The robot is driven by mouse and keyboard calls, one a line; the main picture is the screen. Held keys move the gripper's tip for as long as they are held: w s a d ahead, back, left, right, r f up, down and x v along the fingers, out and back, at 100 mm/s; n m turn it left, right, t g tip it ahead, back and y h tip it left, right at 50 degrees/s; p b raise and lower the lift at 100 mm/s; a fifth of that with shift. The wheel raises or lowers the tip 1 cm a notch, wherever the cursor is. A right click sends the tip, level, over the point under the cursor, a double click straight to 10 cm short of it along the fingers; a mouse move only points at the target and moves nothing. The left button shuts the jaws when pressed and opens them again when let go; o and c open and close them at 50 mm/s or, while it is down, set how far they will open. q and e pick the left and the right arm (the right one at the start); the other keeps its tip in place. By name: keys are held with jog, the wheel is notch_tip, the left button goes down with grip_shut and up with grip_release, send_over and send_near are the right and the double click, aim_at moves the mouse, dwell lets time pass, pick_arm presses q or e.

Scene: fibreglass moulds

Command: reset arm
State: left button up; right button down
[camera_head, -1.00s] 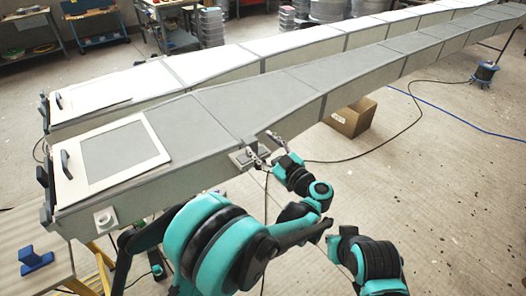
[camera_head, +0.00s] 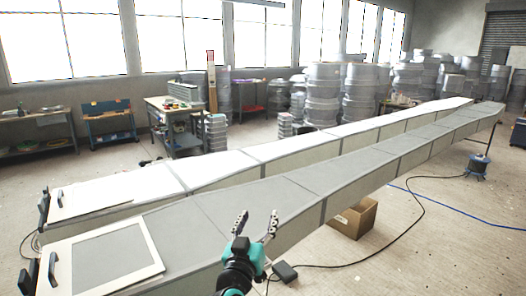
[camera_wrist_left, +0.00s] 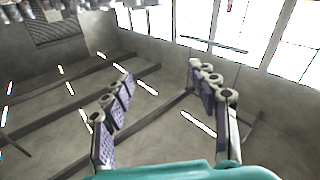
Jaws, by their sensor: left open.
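My left gripper (camera_head: 257,224) shows in the head view, raised with its fingers pointing up in front of the near grey mould (camera_head: 300,210). Its two fingers stand apart with nothing between them. In the left wrist view the open fingers (camera_wrist_left: 166,95) also hold nothing; behind them are the ceiling and bright windows. My right gripper is not in either view now.
A small dark box (camera_head: 285,271) with a cable is just right of the left gripper, by the mould's side. A second long white mould (camera_head: 220,165) runs behind. A cardboard box (camera_head: 354,217) stands on the floor. Open floor lies at right.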

pick_arm(q)
jog(key=s+a+f+g+y, duration=0.2)
jog(key=s+a+f+g, duration=0.3)
jog(key=s+a+f, duration=0.3)
jog(key=s+a+f+g+y, duration=0.2)
jog(key=s+a+f+g, duration=0.4)
jog(key=s+f, duration=0.9)
jog(key=shift+s+a+n+g, duration=0.35)
jog(key=shift+s+a, duration=0.45)
jog(key=shift+a, duration=0.45)
